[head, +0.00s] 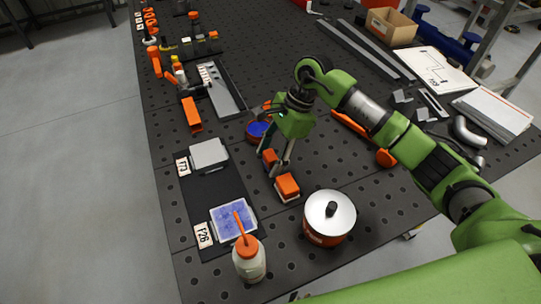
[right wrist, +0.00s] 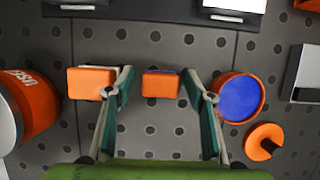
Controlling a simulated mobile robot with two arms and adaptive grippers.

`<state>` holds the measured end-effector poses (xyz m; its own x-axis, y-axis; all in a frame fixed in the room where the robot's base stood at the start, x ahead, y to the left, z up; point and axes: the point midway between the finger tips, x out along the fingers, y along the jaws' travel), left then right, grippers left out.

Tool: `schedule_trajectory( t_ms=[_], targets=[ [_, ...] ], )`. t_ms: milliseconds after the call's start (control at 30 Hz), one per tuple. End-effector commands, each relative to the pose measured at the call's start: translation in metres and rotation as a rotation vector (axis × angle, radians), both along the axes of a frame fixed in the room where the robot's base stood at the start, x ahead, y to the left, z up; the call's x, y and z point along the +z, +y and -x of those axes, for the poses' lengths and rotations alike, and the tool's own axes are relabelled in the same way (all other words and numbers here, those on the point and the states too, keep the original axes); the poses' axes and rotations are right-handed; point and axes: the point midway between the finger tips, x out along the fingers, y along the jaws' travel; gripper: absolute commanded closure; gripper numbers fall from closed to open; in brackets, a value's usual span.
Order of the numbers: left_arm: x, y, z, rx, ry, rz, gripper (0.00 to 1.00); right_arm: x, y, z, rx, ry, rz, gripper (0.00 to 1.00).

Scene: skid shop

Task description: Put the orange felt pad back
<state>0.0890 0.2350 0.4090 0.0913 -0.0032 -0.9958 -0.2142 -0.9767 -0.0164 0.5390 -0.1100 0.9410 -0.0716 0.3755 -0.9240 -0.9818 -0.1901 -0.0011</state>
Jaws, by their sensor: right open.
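Two orange blocks stand close together under my right gripper (head: 277,160); I cannot tell for sure which is the felt pad. The nearer block (head: 288,184) has a pale edge at its base. The farther block (head: 269,157) is partly hidden by the fingers. In the right wrist view, one orange block (right wrist: 160,84) with a bluish edge lies between the open fingers, apart from both. The other block (right wrist: 90,82) lies outside the left finger, partly overlapped by it. My right gripper is open and holds nothing. My left gripper is not in view.
A white-lidded orange pot (head: 330,215) and a bottle with an orange cap (head: 249,262) stand nearby. A dark mat (head: 212,190) holds a grey box and a blue-filled tray (head: 233,219). A round blue-topped container (right wrist: 240,98) sits right of the fingers.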

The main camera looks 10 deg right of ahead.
Motion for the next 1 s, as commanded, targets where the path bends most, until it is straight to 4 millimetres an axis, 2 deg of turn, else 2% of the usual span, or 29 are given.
schedule_trajectory(
  t_ms=[100, 167, 500, 700, 1000],
  targets=[
    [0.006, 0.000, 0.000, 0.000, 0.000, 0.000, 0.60, 0.005, 0.000, 0.000, 0.000, 0.000, 0.000, 0.51],
    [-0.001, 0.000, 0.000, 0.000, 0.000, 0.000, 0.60, 0.009, -0.003, -0.002, -0.001, -0.003, 0.000, 0.51],
    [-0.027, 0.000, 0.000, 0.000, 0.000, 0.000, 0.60, 0.074, -0.031, -0.007, -0.002, -0.005, 0.001, 0.51],
    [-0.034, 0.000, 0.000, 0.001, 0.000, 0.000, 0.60, 0.103, -0.042, -0.009, -0.001, -0.003, 0.000, 0.51],
    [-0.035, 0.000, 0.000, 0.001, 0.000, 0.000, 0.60, 0.114, -0.045, -0.009, 0.000, 0.000, -0.001, 0.51]
  ],
)
